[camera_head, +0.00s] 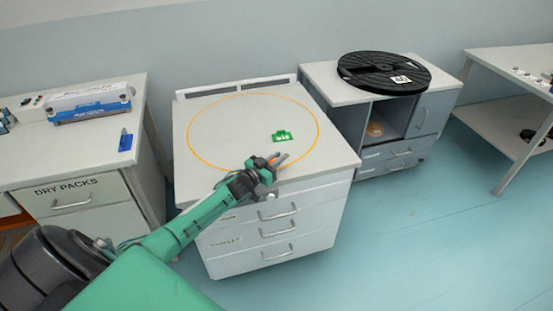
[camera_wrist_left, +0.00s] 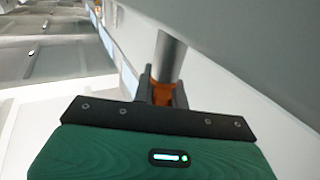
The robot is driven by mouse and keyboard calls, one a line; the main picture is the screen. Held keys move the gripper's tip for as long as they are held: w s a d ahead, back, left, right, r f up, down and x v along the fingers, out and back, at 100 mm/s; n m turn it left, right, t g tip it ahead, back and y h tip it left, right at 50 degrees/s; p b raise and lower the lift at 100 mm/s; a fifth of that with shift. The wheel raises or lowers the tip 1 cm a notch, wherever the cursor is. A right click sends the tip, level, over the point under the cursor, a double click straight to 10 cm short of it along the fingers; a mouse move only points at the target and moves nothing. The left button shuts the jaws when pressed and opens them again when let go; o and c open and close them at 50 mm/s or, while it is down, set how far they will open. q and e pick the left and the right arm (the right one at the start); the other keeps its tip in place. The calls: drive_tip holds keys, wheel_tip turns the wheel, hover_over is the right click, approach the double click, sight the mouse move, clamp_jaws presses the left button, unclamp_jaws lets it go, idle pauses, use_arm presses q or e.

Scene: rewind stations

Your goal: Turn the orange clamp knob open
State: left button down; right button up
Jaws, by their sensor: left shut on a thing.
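The orange clamp knob (camera_wrist_left: 162,93) shows between the two dark fingers of my left gripper (camera_wrist_left: 162,88) in the left wrist view. A grey metal cylinder (camera_wrist_left: 171,56) extends beyond it. My left gripper is shut on the knob, and the fingers hide part of it. In the head view my left gripper (camera_head: 278,161) is at the front right part of the middle cabinet's top (camera_head: 225,125), with a small orange spot at its fingers. The knob's turn angle cannot be told. My right gripper is not in view.
A small green object (camera_head: 282,136) lies within the orange ring (camera_head: 187,133) on the middle cabinet. A black reel (camera_head: 365,76) marked 40 lies on the right cabinet. A blue and white device (camera_head: 90,104) and a blue item (camera_head: 125,140) are on the left bench.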

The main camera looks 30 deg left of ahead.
use_arm(q)
drive_tip(key=c, duration=1.4)
unclamp_jaws()
drive_tip(key=shift+c, duration=0.2)
drive_tip(key=s+a, duration=0.2)
drive_tip(key=s, duration=1.1)
drive_tip(key=shift+s+a+b, duration=0.3)
drive_tip(key=shift+a+b, duration=0.05)
drive_tip(key=shift+b, duration=0.1)
